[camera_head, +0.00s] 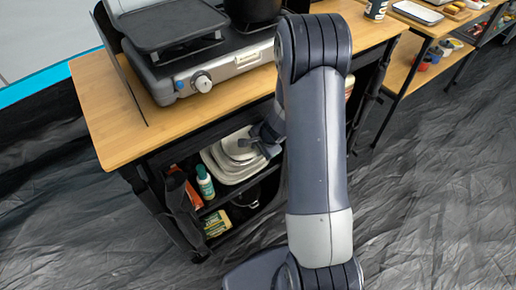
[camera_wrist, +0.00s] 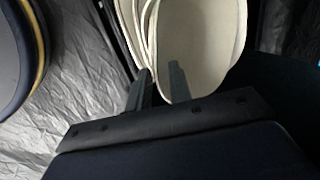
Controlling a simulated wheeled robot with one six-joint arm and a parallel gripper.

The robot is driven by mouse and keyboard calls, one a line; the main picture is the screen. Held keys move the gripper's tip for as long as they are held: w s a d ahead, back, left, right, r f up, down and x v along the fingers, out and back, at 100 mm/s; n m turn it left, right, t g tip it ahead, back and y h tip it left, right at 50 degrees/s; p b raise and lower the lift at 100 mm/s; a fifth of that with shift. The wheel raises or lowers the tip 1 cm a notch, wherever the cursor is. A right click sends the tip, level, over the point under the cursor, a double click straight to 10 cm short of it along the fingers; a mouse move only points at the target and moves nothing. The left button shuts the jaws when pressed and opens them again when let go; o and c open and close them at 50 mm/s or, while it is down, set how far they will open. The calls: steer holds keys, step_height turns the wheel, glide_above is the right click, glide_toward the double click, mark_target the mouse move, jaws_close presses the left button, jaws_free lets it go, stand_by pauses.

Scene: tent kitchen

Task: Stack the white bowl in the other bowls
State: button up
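Pale white bowls (camera_head: 221,164) sit nested on the upper shelf under the wooden counter in the head view. The topmost white bowl (camera_head: 238,146) lies beside my gripper (camera_head: 259,143), which reaches in from the right. In the wrist view the inside of a pale bowl (camera_wrist: 205,35) fills the top middle, with several close rims (camera_wrist: 135,20) at its left. My gripper (camera_wrist: 160,85) has its two fingers apart, one by the rims and one in front of the bowl's inside. I cannot tell whether either finger touches a bowl.
A green-and-white bottle (camera_head: 205,183) stands left of the bowls. A yellow-green box (camera_head: 217,223) and a dark pot (camera_head: 245,198) are on the lower shelf. The counter (camera_head: 105,110) with a stove (camera_head: 205,70) hangs over the shelf. Floor in front is clear.

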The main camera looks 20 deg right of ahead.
steer(key=shift+o, duration=0.4)
steer(key=s+d+r+b, duration=0.1)
steer(key=s+d, duration=0.1)
steer(key=s, duration=0.4)
steer(key=s+d+r+b, duration=0.1)
steer(key=s+d+b, duration=0.1)
steer(key=s, duration=0.4)
steer(key=shift+s+d+r, duration=0.2)
steer(key=shift+d+r, duration=0.15)
steer(key=shift+d, duration=0.1)
